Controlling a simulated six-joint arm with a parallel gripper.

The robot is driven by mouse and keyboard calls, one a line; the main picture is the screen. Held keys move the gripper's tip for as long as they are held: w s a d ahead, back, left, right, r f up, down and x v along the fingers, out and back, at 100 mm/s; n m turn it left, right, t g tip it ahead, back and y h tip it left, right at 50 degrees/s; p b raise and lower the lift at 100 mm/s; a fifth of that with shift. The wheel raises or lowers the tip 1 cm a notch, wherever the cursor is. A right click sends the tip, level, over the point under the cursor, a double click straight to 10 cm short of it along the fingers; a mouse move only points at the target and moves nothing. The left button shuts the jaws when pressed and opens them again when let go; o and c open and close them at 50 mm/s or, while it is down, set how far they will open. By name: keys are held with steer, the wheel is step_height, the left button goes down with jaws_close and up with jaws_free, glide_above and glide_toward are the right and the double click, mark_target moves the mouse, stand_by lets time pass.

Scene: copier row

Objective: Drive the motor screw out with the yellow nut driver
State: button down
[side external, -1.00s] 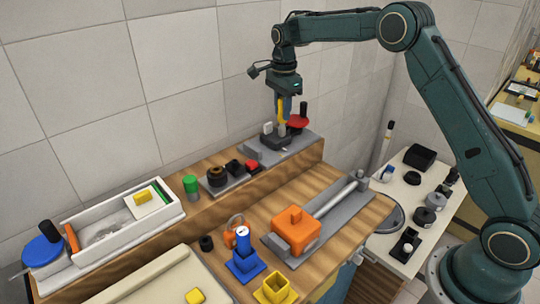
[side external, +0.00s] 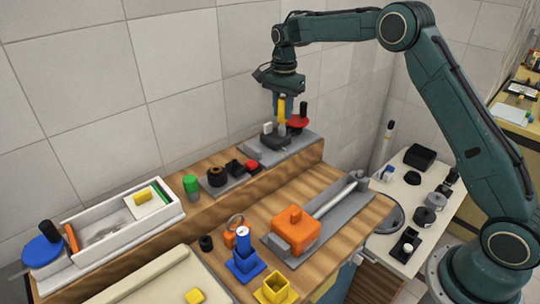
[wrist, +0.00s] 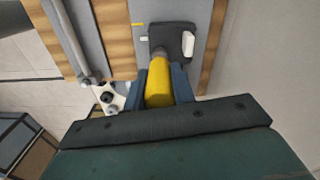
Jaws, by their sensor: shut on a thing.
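My gripper (side external: 282,108) is shut on the yellow nut driver (side external: 282,106), which hangs upright over the back shelf. In the wrist view the yellow handle (wrist: 158,88) sits between my two fingers. The driver's grey lower end (side external: 282,129) is at the dark motor block (side external: 275,141), which stands on a grey plate (side external: 299,147) with a white piece (side external: 267,128) on its left. The block also shows in the wrist view (wrist: 172,36). The screw is hidden at the driver's tip, and I cannot tell whether they touch.
A red disc with a black knob (side external: 299,121) stands close behind the driver. On the shelf to the left are a dark-topped part (side external: 216,176), a green cylinder (side external: 191,186) and a white tray (side external: 75,223). An orange block (side external: 295,234) sits on the lower bench.

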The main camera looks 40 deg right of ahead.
steer(key=shift+n, duration=0.9)
steer(key=shift+n, duration=2.5)
steer(key=shift+r, duration=0.55)
steer(key=shift+r, duration=0.1)
